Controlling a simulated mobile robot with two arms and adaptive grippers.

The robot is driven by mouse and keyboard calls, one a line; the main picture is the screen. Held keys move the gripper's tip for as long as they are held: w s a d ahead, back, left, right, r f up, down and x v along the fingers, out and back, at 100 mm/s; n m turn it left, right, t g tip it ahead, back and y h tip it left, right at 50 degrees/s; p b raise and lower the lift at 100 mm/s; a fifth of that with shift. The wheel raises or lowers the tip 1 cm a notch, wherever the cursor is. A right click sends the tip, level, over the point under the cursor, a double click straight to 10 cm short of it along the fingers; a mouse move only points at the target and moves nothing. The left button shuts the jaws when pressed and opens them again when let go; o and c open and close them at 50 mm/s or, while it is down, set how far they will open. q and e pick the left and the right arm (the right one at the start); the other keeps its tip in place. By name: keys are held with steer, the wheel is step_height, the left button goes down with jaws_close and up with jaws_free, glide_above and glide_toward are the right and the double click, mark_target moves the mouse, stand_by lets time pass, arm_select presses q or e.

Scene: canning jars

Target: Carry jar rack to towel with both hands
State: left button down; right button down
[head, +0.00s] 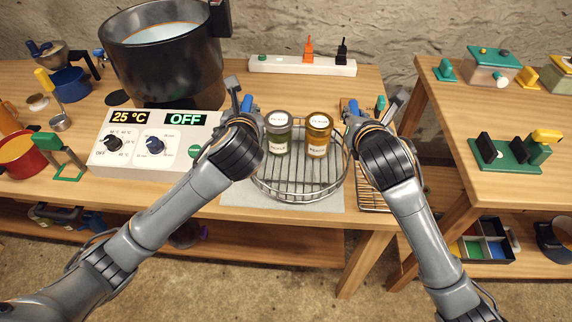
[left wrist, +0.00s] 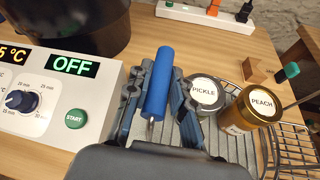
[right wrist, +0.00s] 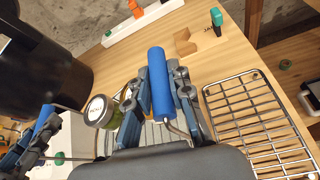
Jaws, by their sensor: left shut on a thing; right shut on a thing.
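The round wire jar rack (head: 300,192) holds a pickle jar (head: 279,140) with a grey lid and a peach jar (head: 318,143) with a gold lid, both upright. My left gripper (head: 241,106) is shut on the rack's left blue handle, which shows between the fingers in the left wrist view (left wrist: 157,85). My right gripper (head: 362,110) is shut on the right blue handle, seen in the right wrist view (right wrist: 161,85). The pale grey towel (head: 235,196) shows beneath the rack. I cannot tell whether the rack touches it.
A control box (head: 140,165) reading OFF stands left of the rack, with a large dark pot (head: 165,65) behind it. A rectangular wire cooling rack (right wrist: 255,115) lies close on the right. A power strip (head: 290,66) is at the back. A side table (head: 490,105) stands right, past a gap.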

arm_select(q)
steer(key=shift+w+a+f+y, duration=0.1)
steer(key=shift+a+f+y, duration=0.2)
steer(key=shift+a, duration=0.1)
arm_select(e)
steer(key=shift+w+d+f, duration=0.1)
steer(key=shift+d+f, duration=0.2)
arm_select(q)
steer(key=c, duration=1.3)
jaws_free()
steer(key=shift+r, duration=0.15)
arm_select(e)
steer(key=c, duration=1.4)
jaws_free()
steer(key=shift+r, duration=0.1)
arm_select(q)
steer(key=shift+o, duration=0.7)
steer(key=shift+d, duration=0.1)
arm_select(e)
steer(key=shift+o, duration=1)
arm_select(q)
steer(key=shift+d, duration=0.1)
arm_select(e)
steer(key=shift+a, duration=0.15)
